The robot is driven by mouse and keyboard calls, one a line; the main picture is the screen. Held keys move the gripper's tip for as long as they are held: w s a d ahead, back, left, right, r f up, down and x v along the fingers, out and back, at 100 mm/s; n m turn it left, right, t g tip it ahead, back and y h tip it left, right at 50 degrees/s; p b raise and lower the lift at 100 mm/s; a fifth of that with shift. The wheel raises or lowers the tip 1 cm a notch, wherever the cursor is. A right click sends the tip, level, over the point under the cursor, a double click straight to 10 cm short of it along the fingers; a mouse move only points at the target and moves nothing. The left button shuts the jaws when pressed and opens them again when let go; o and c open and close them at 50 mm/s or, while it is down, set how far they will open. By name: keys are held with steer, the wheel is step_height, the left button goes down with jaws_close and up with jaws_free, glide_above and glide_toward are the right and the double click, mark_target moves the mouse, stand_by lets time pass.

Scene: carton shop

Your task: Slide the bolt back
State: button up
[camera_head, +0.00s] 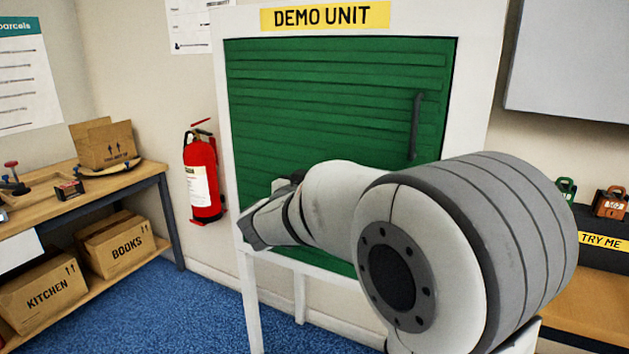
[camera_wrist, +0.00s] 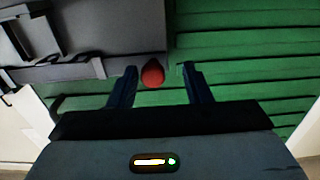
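The green slatted door (camera_head: 335,95) of the demo unit sits in a white frame, and it also shows in the wrist view (camera_wrist: 250,75). A red knob (camera_wrist: 153,73) shows in the wrist view, in front of grey metal parts (camera_wrist: 70,72) at the left that look like the bolt. My gripper (camera_wrist: 158,68) is open, with a dark finger on each side of the knob. The knob appears nearer the left finger; I cannot tell whether they touch. In the head view my gripper (camera_head: 256,222) is at the door's lower left, and my arm hides the bolt.
A dark vertical handle (camera_head: 415,125) is on the door's right side. A red fire extinguisher (camera_head: 202,175) hangs left of the frame. A wooden bench (camera_head: 85,190) with cartons stands at the left, another surface (camera_head: 590,300) at the right. Blue carpet is open in front.

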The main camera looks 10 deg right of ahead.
steer(key=v, duration=0.7)
steer(key=shift+s+a+p, duration=0.2)
steer(key=shift+s+p, duration=0.15)
steer(key=w+a+r+n+t+y+p, duration=0.1)
steer(key=a+r+n+t+y+p, duration=0.15)
steer(key=n+y+p, duration=0.45)
steer(key=s+a+f+n+g+y, duration=0.1)
steer(key=s+a+g+y, duration=0.3)
steer(key=y, duration=0.3)
steer(key=s+d+f+g+p, duration=0.2)
steer(key=s+d+g, duration=0.1)
steer(key=s, duration=0.4)
steer(key=s+d+f+g+h+p, duration=0.1)
steer(key=s+d+f+g, duration=0.1)
steer(key=s, duration=0.5)
steer(key=s+d+f+g+h+p, duration=0.1)
steer(key=s+d+f+g+p, duration=0.1)
steer(key=s+d+g, duration=0.2)
steer(key=s, duration=0.3)
steer(key=shift+s+d+f+g+p, duration=0.25)
steer(key=shift+s+d+g+p, duration=0.1)
